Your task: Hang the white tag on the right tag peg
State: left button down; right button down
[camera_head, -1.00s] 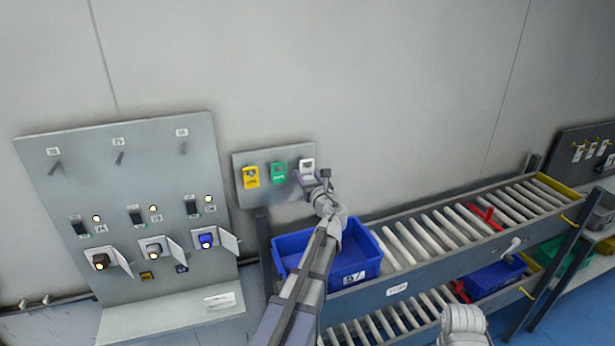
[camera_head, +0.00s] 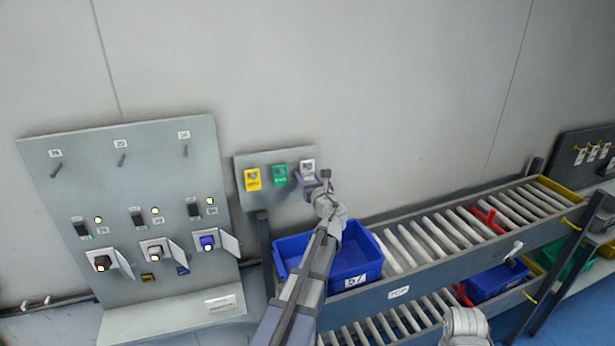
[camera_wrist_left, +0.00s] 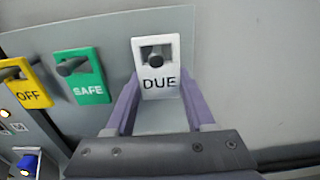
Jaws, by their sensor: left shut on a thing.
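The white tag (camera_head: 307,166), marked DUE, is at the right end of a small grey board (camera_head: 268,204). In the left wrist view the tag (camera_wrist_left: 156,82) is upright, and a dark peg (camera_wrist_left: 155,60) shows in its cut-out. My left gripper (camera_wrist_left: 158,98) has one finger along each side edge of the tag's lower part and is shut on it. In the head view my left gripper (camera_head: 310,180) is at that board. A large grey panel (camera_head: 90,192) at left has three bare pegs along its top; the right one (camera_head: 185,151) is under a small label.
A yellow tag (camera_head: 252,180) and a green tag (camera_head: 280,174) hang left of the white one. A blue bin (camera_head: 357,267) stands on the roller rack (camera_head: 440,262) below. Small open doors stick out low on the large panel.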

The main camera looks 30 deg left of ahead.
pick_arm(q)
jog(key=shift+f, duration=0.15)
dwell(0.3)
jog(key=shift+c, duration=0.8)
grip_release()
jog(key=v, duration=1)
dwell(0.4)
dwell(0.4)
